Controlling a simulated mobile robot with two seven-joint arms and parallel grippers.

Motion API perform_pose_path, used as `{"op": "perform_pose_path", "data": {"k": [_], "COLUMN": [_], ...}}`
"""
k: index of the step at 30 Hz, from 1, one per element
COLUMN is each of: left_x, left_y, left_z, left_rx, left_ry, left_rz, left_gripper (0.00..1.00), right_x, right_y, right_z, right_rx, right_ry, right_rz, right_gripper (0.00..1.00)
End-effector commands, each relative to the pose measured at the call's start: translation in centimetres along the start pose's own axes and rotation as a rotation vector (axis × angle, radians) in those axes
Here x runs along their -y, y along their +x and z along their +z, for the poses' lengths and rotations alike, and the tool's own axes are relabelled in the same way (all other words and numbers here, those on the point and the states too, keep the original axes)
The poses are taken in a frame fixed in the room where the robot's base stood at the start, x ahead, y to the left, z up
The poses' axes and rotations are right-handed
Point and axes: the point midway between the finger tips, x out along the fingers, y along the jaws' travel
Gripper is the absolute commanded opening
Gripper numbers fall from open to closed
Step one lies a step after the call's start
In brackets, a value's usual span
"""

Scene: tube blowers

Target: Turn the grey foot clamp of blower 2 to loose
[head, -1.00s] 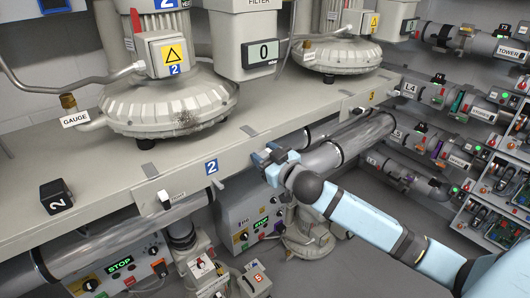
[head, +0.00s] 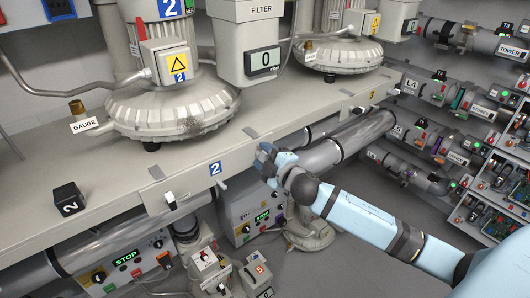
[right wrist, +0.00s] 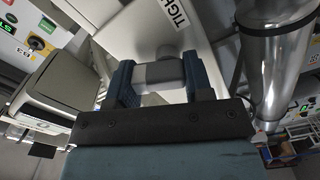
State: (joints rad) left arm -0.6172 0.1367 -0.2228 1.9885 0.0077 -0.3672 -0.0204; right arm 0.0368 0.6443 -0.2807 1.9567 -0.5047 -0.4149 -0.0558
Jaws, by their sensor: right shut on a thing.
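My right gripper (head: 266,161) is at the front edge of the bench, to the right of the blue "2" plate (head: 215,168). In the right wrist view its two blue fingers (right wrist: 157,78) are shut on a grey rounded clamp handle (right wrist: 160,73). The handle sits against a pale panel whose label begins "TIGH" (right wrist: 177,14). In the head view the held handle is hidden by the gripper. Blower 2 (head: 170,103) stands on the bench above, with a blue 2 on its body. My left gripper is not in view.
A shiny pipe (head: 345,138) runs under the bench beside my right gripper, and also stands close in the right wrist view (right wrist: 278,70). Below are control boxes with a green STOP display (head: 127,258). Another lever (head: 170,200) sticks out left of the plate.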

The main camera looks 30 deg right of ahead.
Motion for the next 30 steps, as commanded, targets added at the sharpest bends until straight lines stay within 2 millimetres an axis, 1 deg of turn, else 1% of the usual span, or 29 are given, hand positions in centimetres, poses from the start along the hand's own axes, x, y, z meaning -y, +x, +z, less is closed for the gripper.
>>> {"op": "perform_pose_path", "data": {"k": [6, 15, 21, 30], "left_x": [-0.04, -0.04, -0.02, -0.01], "left_y": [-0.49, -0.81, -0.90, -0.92], "left_z": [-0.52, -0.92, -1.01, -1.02], "left_rx": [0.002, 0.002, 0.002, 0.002], "left_ry": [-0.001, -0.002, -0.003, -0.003], "left_rz": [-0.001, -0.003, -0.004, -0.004], "left_gripper": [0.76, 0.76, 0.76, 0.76], "right_x": [-0.02, 0.12, 0.20, 0.26], "right_y": [-0.01, -0.01, 0.00, -0.01], "right_z": [-0.18, -0.27, -0.28, -0.28], "right_rx": [0.000, 0.000, 0.000, 0.000], "right_ry": [-0.181, -0.351, -0.405, -0.424], "right_rz": [-0.001, 0.000, 0.000, 0.000], "right_gripper": [0.23, 0.23, 0.23, 0.23]}}
